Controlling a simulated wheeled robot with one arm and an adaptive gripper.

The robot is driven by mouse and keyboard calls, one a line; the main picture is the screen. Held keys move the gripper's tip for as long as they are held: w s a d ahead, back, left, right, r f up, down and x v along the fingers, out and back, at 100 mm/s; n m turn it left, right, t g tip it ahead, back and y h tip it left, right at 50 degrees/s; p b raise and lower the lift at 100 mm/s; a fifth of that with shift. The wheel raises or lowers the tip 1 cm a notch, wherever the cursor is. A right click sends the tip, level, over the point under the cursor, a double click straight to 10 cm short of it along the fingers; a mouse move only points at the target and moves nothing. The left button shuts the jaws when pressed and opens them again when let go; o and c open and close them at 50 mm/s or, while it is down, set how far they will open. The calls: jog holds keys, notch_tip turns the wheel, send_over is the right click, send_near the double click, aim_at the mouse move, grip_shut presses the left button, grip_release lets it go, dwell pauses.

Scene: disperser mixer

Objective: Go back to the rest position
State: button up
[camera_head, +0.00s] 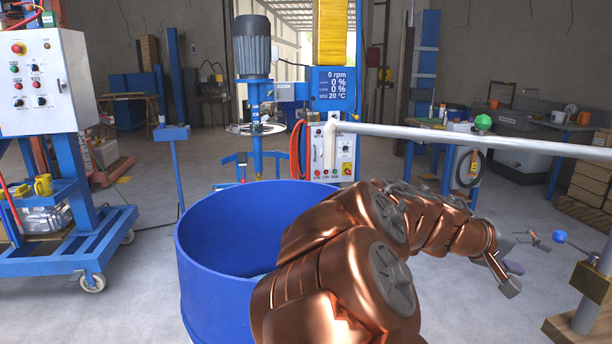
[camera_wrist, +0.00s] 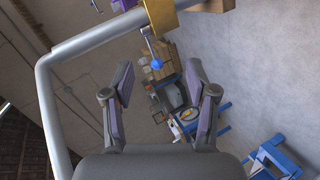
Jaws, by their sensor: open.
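My copper-coloured arm reaches across the front of the head view to the right, passing over the rim of a blue drum. My gripper (camera_head: 512,272) is at its end on the right, apart from the drum. In the wrist view my gripper (camera_wrist: 160,85) shows two spread fingers with purple pads and nothing between them. A small lever with a blue ball (camera_head: 560,236) is just to the right of the gripper. The blue ball also shows beyond the fingers in the wrist view (camera_wrist: 157,63).
A blue drum (camera_head: 205,285) stands front centre. A grey pipe (camera_head: 470,138) crosses above my arm to the right. The mixer (camera_head: 252,75) with its display (camera_head: 334,86) stands behind the drum. A white control cabinet (camera_head: 45,85) is on the left. Floor (camera_head: 145,270) between cabinet and drum is clear.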

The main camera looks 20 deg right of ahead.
jog(key=s+a+n+y+p, duration=0.2)
jog(key=s+a+y+p, duration=0.1)
jog(key=a, duration=1)
jog(key=s+a+n+t+y+p, duration=0.1)
jog(key=a+y+p, duration=0.4)
jog(key=a, duration=0.7)
jog(key=s+a+n+y+p, duration=0.3)
jog(key=a+p, duration=0.4)
jog(key=a, duration=0.6)
jog(key=shift+s+a+f+t+y+p, duration=0.2)
jog(key=shift+s+a+t+y+p, duration=0.15)
jog(key=shift+s+y, duration=0.75)
jog(key=shift+s+d, duration=0.15)
